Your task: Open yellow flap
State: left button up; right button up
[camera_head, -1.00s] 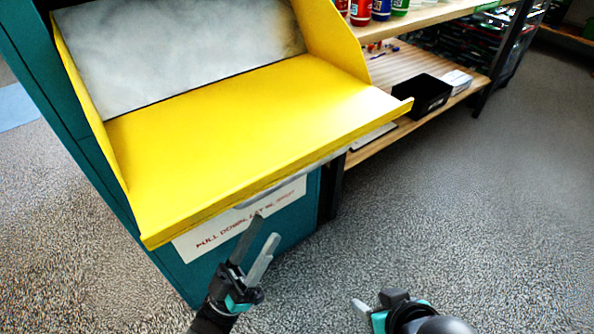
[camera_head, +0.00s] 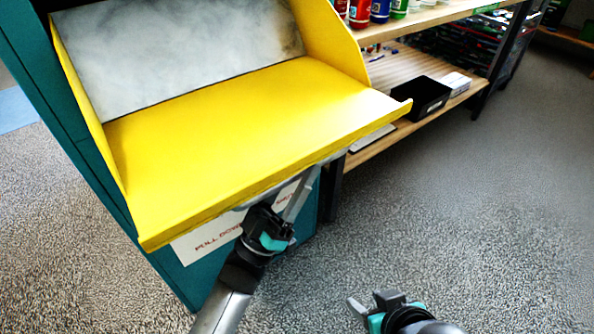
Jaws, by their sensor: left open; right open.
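The yellow flap (camera_head: 235,150) is tilted down and open on the teal dropoff box (camera_head: 80,130), with yellow side walls and a grey scuffed back panel (camera_head: 185,50). A grey handle strip shows in part under its front edge. My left gripper (camera_head: 292,190) is just under the front edge, right of the middle, with its jaws open. One finger shows beside the edge; the other is largely hidden, and I cannot tell whether it touches the flap. My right gripper (camera_head: 365,308) is open and empty, low over the floor, partly hidden by its own wrist.
A white label (camera_head: 205,242) with red print is on the box front, partly covered by my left arm. To the right stands a wooden shelf (camera_head: 400,75) with bottles (camera_head: 380,10) and a black bin (camera_head: 421,97). Grey carpet (camera_head: 480,220) is clear at right.

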pick_arm(q)
jog(key=shift+c, duration=0.3)
grip_shut()
dwell(1.0)
